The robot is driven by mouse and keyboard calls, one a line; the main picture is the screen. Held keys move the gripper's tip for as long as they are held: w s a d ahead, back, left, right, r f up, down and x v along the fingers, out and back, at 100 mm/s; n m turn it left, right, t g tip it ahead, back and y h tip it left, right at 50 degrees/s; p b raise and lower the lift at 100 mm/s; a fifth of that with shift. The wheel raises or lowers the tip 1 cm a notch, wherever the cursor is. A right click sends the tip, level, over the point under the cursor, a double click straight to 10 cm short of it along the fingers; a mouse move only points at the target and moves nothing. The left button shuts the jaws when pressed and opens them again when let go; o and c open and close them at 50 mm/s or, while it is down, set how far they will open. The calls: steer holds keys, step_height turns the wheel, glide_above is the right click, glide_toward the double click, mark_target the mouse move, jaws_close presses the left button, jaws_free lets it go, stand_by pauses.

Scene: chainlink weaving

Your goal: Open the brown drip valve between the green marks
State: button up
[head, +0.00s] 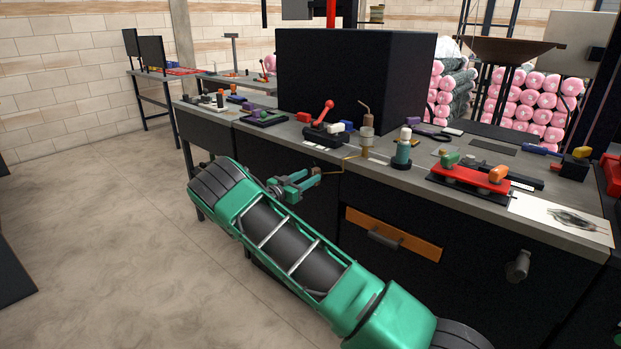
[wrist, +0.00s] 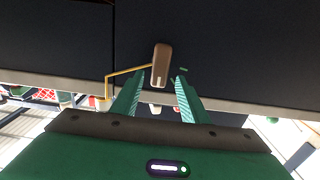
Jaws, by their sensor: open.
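The brown drip valve (wrist: 161,64) shows in the wrist view as an upright-looking brown lever against the dark bench front. A thin brass tube (wrist: 124,73) runs to it from the left. My gripper (wrist: 160,80) is open, with one green finger on each side of the lever's lower end; I cannot tell whether either touches it. Small green marks (wrist: 183,69) show just right of the lever, by the right fingertip; any others are hidden or too small to tell. In the head view my gripper (head: 317,174) is at the bench front, below the brass cup (head: 367,138), and the lever is not clear.
The workbench (head: 420,187) carries several tools near its front edge, including a teal bottle (head: 402,150) and a red fixture (head: 470,178). An orange drawer front (head: 393,235) with a dark handle is right of my gripper.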

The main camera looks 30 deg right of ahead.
steer(key=shift+x, duration=1.35)
steer(key=shift+c, duration=0.3)
jaws_close()
steer(key=shift+w+a+n, duration=0.1)
steer(key=shift+n, duration=0.3)
steer(key=n, duration=0.3)
steer(key=w+n, duration=0.1)
steer(key=n, duration=0.7)
steer(key=shift+w+a+f, duration=0.3)
steer(key=shift+a+f, duration=0.1)
steer(key=shift+f, duration=0.1)
